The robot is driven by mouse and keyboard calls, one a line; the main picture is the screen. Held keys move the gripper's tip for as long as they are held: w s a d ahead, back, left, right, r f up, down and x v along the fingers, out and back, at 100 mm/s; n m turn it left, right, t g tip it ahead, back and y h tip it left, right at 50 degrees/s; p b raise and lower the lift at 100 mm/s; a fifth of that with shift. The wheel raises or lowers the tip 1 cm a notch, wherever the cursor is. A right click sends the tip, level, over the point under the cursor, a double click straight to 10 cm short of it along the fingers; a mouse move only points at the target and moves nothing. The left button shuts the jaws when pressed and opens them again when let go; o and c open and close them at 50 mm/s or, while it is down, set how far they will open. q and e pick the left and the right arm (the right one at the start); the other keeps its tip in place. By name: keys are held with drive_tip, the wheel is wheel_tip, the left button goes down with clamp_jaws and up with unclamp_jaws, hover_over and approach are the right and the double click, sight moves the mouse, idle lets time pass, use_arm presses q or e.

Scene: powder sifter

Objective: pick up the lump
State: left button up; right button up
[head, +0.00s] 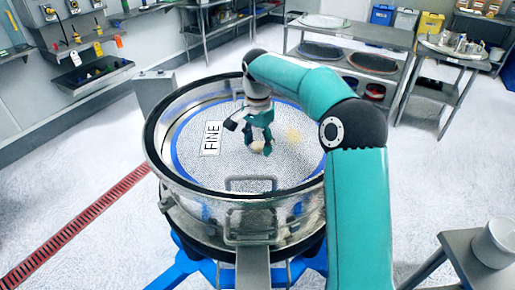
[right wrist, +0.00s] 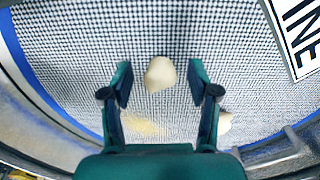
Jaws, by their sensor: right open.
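A pale cream lump (right wrist: 160,74) lies on the sifter's mesh, and in the right wrist view it shows between and slightly beyond my open fingertips. My right gripper (right wrist: 160,82) is open, with one finger on each side of the lump, apart from it. In the head view my right gripper (head: 262,146) reaches down inside the sifter, and the lump (head: 257,147) shows at its fingertips. A second pale lump (right wrist: 224,122) is partly hidden behind the right finger in the wrist view. My left gripper is not in view.
The round sifter's metal rim (head: 150,135) encloses the mesh. A FINE label (head: 211,138) lies on the mesh to the left. A patch of pale powder (right wrist: 142,126) lies on the mesh. A grey table with a white container (head: 495,243) stands at the lower right.

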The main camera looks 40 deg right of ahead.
drive_tip(key=shift+f, duration=0.25)
drive_tip(key=c, duration=0.9)
drive_tip(key=shift+r, duration=0.1)
